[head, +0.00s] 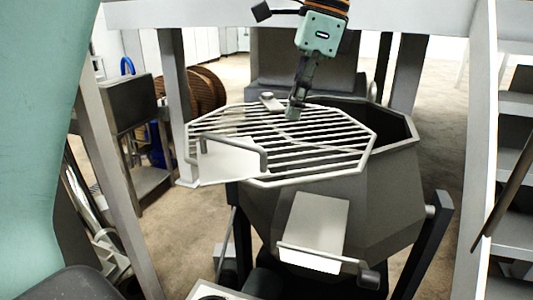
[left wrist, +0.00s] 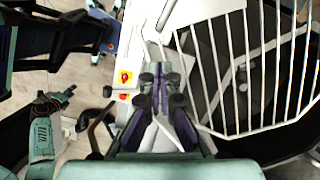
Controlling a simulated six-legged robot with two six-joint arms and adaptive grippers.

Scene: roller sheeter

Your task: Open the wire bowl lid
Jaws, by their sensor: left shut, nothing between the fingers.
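The wire bowl lid (head: 290,140) is a pale grid of parallel bars in a many-sided frame. It lies roughly level over the left part of the dark grey bowl (head: 345,205), whose opening shows uncovered at the back right. My left gripper (head: 292,112) points down at the lid's back bars; its fingers are shut and empty. I cannot tell whether they touch the bars. In the left wrist view the shut fingers (left wrist: 160,88) are beside the lid's bars (left wrist: 238,70). A teal and black part (left wrist: 42,130) at the left there may be my right gripper; its fingers are unclear.
A pale plate (head: 228,160) sits at the lid's front left. A light chute-like panel (head: 318,225) is on the bowl's front. White frame posts (head: 178,100) and shelves (head: 515,155) flank the bowl. Red and yellow buttons (left wrist: 124,77) show in the left wrist view.

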